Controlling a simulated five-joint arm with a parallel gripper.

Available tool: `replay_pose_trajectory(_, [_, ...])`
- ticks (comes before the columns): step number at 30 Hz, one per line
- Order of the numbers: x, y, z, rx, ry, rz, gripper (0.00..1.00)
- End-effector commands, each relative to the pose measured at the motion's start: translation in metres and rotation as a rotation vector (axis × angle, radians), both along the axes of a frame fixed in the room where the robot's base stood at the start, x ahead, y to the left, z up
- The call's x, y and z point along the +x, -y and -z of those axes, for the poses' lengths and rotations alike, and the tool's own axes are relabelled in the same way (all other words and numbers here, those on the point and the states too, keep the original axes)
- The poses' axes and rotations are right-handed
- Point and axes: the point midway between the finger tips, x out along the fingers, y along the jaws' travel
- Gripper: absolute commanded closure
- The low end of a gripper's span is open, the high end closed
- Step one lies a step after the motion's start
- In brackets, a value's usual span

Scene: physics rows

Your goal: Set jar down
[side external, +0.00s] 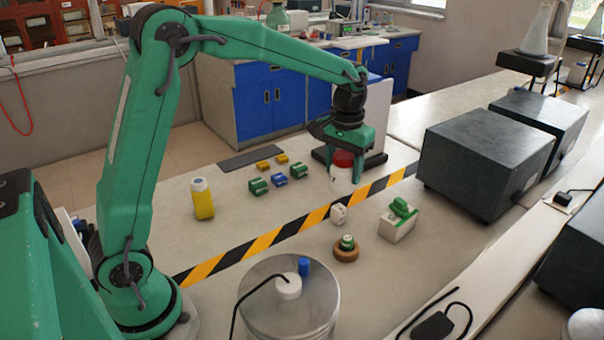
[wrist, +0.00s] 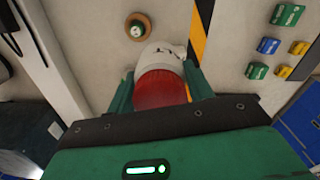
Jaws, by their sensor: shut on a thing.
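The jar (side external: 341,178) is white with a red lid. It is in my gripper (side external: 350,168) in the side view, at the right part of the bench near the black and yellow striped tape (side external: 290,228). In the wrist view the jar (wrist: 165,60) shows its red lid toward the camera, with dark lettering on its white side. My gripper (wrist: 160,90) is shut on it, one green finger on each side. Whether the jar's base touches the bench is hard to tell.
Several small green, blue and yellow blocks (side external: 279,179) lie left of the jar. A yellow bottle (side external: 202,199), a small white jug (side external: 338,214), a brown ring with a green-topped item (side external: 346,250) and a white-green box (side external: 398,221) stand around. Dark boxes (side external: 480,160) stand at right.

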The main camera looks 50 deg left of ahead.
Motion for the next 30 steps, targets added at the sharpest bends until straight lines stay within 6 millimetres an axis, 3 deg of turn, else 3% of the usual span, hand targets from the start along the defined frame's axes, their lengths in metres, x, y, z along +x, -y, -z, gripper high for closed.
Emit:
replay_pose_trajectory(6, [0.043,0.003,0.012,0.000,0.000,-0.186,0.85])
replay_pose_trajectory(15, [0.090,0.008,0.031,0.000,0.000,-0.423,0.85])
replay_pose_trajectory(21, [0.106,0.010,0.040,-0.001,0.001,-0.512,0.85])
replay_pose_trajectory(30, [0.110,0.009,0.042,-0.001,0.001,-0.538,0.85])
